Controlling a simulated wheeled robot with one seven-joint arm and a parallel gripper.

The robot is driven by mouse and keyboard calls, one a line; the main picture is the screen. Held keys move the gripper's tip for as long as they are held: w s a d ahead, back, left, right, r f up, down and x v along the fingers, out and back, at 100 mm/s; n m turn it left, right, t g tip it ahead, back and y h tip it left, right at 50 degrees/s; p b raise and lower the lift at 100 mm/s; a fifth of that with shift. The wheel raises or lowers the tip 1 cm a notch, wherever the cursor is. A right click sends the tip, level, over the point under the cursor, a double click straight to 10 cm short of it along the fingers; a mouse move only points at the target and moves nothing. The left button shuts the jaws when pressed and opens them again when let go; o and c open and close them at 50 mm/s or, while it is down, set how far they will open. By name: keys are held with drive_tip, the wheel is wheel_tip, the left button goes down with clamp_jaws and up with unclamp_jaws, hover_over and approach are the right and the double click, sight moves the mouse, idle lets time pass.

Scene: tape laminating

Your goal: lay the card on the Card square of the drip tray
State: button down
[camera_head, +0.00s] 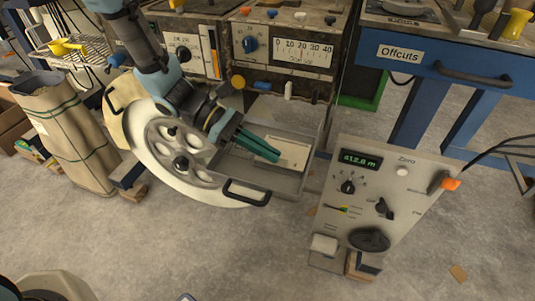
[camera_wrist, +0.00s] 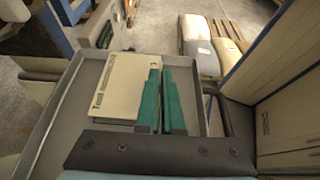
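The grey drip tray (camera_head: 286,182) has raised walls and sits low in front of the bench instruments; it also shows in the wrist view (camera_wrist: 70,135). A flat cream rectangle (camera_head: 296,153) with small dark markings lies in it, and shows in the wrist view (camera_wrist: 115,85) left of my fingers. I cannot tell whether it is the card or the marked Card square. My gripper (camera_head: 276,156) reaches over the tray from the left. Its green fingers (camera_wrist: 162,68) are close together with a narrow gap, and I see nothing between them. They hide the rectangle's right edge in the wrist view.
A large pale wheel (camera_head: 170,160) stands left of the tray. A grey control box (camera_head: 385,200) with a green display stands to the right. Instruments with dials (camera_head: 290,50) rise behind. The concrete floor in front is mostly clear.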

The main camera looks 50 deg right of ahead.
drive_tip(key=shift+f, duration=0.95)
drive_tip(key=shift+f, duration=0.1)
drive_tip(key=c, duration=1.1)
unclamp_jaws()
drive_tip(key=shift+o, duration=0.2)
